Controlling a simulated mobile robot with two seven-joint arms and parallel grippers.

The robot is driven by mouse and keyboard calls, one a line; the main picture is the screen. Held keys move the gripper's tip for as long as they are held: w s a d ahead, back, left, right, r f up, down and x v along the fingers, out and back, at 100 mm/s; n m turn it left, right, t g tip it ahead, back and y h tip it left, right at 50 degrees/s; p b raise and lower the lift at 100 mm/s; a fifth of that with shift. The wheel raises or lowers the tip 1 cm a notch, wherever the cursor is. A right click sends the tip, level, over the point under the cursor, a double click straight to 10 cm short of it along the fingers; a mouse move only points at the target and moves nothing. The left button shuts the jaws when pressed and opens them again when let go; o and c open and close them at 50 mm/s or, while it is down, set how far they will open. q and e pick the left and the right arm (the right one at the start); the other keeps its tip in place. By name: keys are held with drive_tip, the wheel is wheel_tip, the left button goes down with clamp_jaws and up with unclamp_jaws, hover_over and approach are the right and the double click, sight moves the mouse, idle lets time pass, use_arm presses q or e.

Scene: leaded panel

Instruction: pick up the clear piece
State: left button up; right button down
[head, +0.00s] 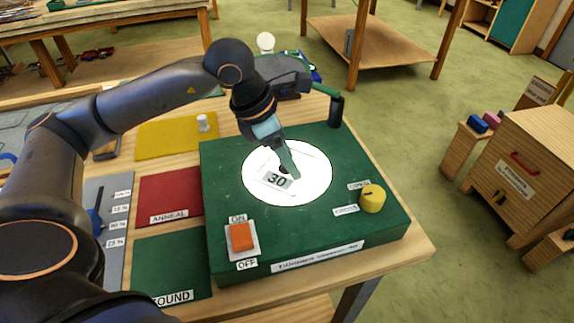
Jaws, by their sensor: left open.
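A green box (225,190) with a bright white lit disc (259,160) stands on the wooden table. My left gripper (290,172) points down over the disc, its fingertips just beside a small grey plate marked 30 (274,181). The gripper is open, and no piece can be made out between its fingers. I cannot pick out the clear piece for sure against the bright disc. The gripper hides part of the disc. I cannot tell whether the fingertips touch the surface. My right gripper is not in view.
The box carries an orange switch (241,236) and a yellow knob (372,198). A dark cylinder (336,111) stands at its back corner. Red (170,196), yellow (165,139) and green (175,262) mats lie left. A small white object (203,122) stands on the yellow mat.

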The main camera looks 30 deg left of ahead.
use_arm(q)
clamp_jaws()
idle(0.4)
